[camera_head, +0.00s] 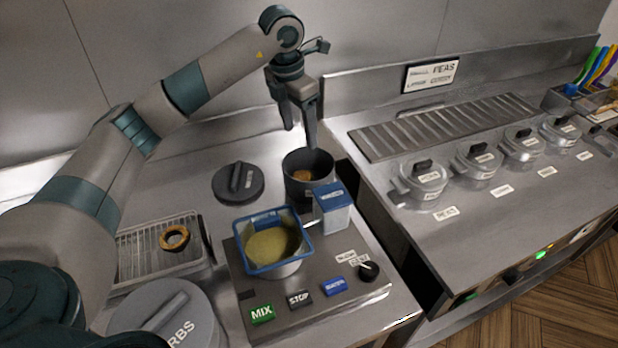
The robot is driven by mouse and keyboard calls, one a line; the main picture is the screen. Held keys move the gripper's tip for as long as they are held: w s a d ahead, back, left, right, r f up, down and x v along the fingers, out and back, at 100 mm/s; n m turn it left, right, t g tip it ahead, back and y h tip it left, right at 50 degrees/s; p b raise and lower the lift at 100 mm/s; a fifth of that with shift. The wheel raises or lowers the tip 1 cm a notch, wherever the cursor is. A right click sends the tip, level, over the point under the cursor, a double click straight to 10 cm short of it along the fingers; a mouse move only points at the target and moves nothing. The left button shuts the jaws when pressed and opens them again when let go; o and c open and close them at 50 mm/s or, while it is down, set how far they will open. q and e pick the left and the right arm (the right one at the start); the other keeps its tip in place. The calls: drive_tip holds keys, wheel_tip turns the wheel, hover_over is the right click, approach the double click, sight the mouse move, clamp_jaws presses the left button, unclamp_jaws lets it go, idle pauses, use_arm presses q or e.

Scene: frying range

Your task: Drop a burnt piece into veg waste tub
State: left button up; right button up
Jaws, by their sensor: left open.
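My left gripper (299,133) is open and empty, pointing down just above a dark round tub (309,196). A small brown piece (302,175) lies inside the tub. No veg waste label is readable on the tub, so I cannot tell for sure that it is the waste tub. A brown ring-shaped piece (175,238) with a dark edge lies on the wire rack tray (135,262) at the left. My right gripper is not in view.
A dark lid (238,183) lies left of the tub. A blue-rimmed batter container (272,268) sits on the button panel (308,309), beside a blue-and-white box (334,213). A large grey lid (165,322) is at front left. Several lidded pots (423,180) stand right.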

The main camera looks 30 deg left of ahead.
use_arm(q)
wheel_tip(320, 180, up, 15)
drive_tip(key=s+a+b, duration=0.1)
drive_tip(key=s+b, duration=0.1)
drive_tip(key=shift+b, duration=0.3)
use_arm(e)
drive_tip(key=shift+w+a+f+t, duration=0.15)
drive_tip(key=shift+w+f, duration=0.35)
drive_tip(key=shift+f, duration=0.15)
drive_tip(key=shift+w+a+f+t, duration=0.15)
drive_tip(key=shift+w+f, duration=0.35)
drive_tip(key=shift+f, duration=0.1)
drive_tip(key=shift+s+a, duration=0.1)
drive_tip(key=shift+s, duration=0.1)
